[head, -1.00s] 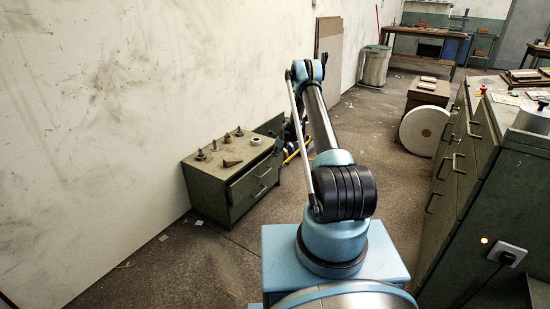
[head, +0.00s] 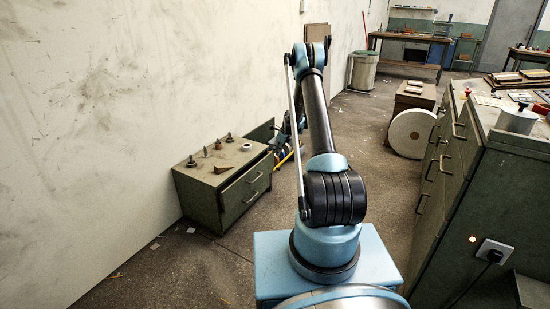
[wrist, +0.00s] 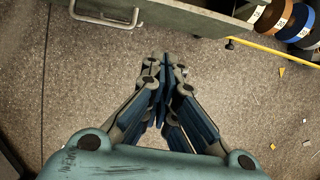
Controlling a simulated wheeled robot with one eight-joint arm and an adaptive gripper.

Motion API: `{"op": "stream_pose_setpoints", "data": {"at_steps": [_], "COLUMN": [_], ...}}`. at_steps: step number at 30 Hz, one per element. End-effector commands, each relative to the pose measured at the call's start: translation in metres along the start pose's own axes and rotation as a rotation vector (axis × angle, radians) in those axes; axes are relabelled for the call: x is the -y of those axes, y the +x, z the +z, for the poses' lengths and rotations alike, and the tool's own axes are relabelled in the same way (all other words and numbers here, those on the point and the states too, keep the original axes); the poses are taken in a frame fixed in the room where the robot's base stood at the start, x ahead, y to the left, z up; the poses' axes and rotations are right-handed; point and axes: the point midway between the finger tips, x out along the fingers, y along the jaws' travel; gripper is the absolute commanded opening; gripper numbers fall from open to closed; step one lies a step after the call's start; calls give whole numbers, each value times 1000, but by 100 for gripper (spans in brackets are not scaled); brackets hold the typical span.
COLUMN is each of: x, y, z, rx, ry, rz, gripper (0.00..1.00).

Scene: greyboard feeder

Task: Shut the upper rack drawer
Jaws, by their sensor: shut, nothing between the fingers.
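My gripper (wrist: 163,68) is shut and empty in the wrist view, pointing over bare speckled floor. A dark green panel (wrist: 205,20) runs along the top edge there, just beyond the fingertips and apart from them. A metal handle (wrist: 106,20) shows at the top left.
Reels (wrist: 271,16) and a yellow strip (wrist: 270,49) are at the wrist view's top right. A tall green cabinet (head: 455,215) borders the aisle on the right. A white roll (head: 411,134) and a bin (head: 362,71) stand farther back. The floor between is mostly clear.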

Motion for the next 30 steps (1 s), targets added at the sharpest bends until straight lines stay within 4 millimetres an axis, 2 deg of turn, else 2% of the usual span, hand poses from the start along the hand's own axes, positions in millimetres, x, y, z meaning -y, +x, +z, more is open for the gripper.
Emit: {"op": "stream_pose_setpoints", "data": {"at_steps": [1,3,4,8,24,30], "x": [-1,-3,-4,-17,-100,-118], "y": [-3,-4,-5,-6,-20,-24], "z": [0,2,3,9,39,43], "rx": [0,-2,-4,-20,-125,-142], "ry": [-1,-17,-32,-177,-1262,-1506], "rz": [0,1,2,7,98,134], "gripper": [9,25,30,30,30,30]}}
